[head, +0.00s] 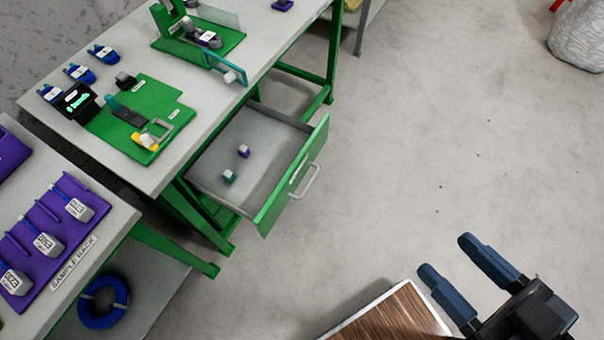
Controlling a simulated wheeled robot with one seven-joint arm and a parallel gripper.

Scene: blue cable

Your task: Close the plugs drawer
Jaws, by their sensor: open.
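The drawer (296,178) with a green front and a grey inside is pulled out from under the workbench (152,171). A light metal bar handle (306,181) sits on its front. Inside lie a purple-and-white plug (244,151) and a teal-and-white plug (229,176). A label on the drawer front is too small to read. My gripper (453,258) is at the lower right, with two dark blue fingers spread apart and nothing between them. It is well apart from the drawer, to the right and nearer to me.
The bench holds green fixture boards (142,117) and several blue connectors. A purple sample rack (52,240) stands on a table at the lower left. A wood-topped surface (390,316) lies beside my gripper. Grey floor (420,150) is clear between gripper and drawer.

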